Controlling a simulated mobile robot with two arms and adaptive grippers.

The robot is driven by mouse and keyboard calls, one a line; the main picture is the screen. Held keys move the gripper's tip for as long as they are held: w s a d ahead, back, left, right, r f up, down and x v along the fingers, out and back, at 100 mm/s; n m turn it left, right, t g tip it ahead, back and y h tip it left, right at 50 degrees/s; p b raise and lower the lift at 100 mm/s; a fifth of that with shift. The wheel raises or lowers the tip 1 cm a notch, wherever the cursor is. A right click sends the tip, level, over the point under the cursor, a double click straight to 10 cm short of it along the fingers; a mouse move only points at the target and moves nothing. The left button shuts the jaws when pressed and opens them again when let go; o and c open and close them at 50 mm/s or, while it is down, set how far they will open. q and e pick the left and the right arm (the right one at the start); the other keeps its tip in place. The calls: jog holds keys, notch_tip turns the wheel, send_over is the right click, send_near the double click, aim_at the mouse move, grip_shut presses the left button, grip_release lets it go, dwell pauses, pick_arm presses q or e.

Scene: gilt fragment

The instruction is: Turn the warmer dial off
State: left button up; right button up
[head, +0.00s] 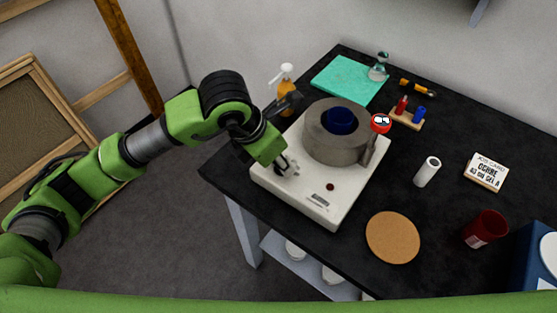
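The warmer (349,199) is a cream box near the table's left end, with a grey round well (350,147) on top and a dark blue vessel (340,121) inside it. A small dark red spot (330,187) and a label show on its front part. My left gripper (289,170) points down at the warmer's left front corner, where a pale part shows by the fingers. The dial is not clearly distinguishable there; the gripper may cover it. I cannot tell whether the fingers are open, shut or touching. My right gripper is not in view.
Behind the warmer are an orange pump bottle (286,90) and a teal mat (346,80). A cork disc (393,237), white roll (427,171) and dark red cup (485,229) stand right on the black table (450,130).

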pick_arm(q)
jog(key=o, duration=1.1)
jog(key=v, duration=1.2)
